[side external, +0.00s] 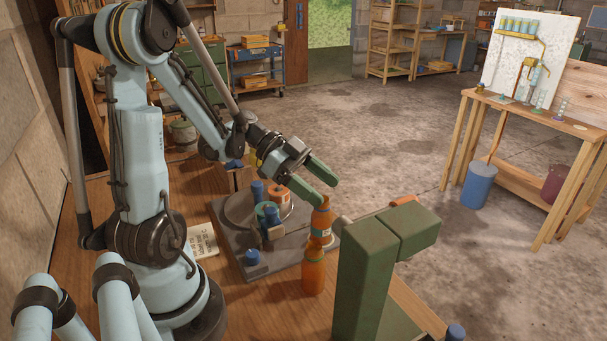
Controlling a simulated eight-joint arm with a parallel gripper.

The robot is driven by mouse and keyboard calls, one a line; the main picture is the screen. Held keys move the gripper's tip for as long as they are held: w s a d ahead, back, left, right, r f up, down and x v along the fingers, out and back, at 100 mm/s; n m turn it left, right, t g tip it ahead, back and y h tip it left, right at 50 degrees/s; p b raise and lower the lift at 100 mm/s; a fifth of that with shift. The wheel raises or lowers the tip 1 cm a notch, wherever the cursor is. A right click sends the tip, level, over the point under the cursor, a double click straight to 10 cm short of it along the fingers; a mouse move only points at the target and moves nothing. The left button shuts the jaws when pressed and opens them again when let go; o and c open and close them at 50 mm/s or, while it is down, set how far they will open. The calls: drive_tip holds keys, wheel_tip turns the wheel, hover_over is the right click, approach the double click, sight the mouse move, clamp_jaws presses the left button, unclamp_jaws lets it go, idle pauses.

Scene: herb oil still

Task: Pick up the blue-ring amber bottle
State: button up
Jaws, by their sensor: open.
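Two orange-amber bottles stand upright close together near the front edge of the wooden bench. The rear bottle (320,226) stands beside the grey plate, and the front bottle (313,277) stands nearer the camera, overlapping it in view. A thin dull band shows near the front bottle's shoulder; the ring colours are too small to tell apart surely. My gripper (324,193) is open, with its two green fingers pointing down and right. The fingertips are near the top of the rear bottle. I cannot tell whether they touch it or stand around its neck.
A large green post with an overhanging block (375,250) stands right of the bottles, close by. A grey plate (290,262) bears blue-capped and round parts. A paper card (203,241) lies left. A side table (487,101) stands far right.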

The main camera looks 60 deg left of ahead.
sight(329, 210)
drive_tip(key=shift+f, duration=0.9)
drive_tip(key=f, duration=0.1)
drive_tip(key=d+f, duration=0.1)
drive_tip(key=w+f, duration=0.1)
drive_tip(key=shift+d, duration=0.25)
drive_tip(key=shift+w+d+f, duration=0.25)
drive_tip(key=shift+d, duration=0.15)
drive_tip(key=shift+c, duration=0.5)
drive_tip(key=c, duration=1.1)
drive_tip(key=shift+r, duration=0.15)
clamp_jaws()
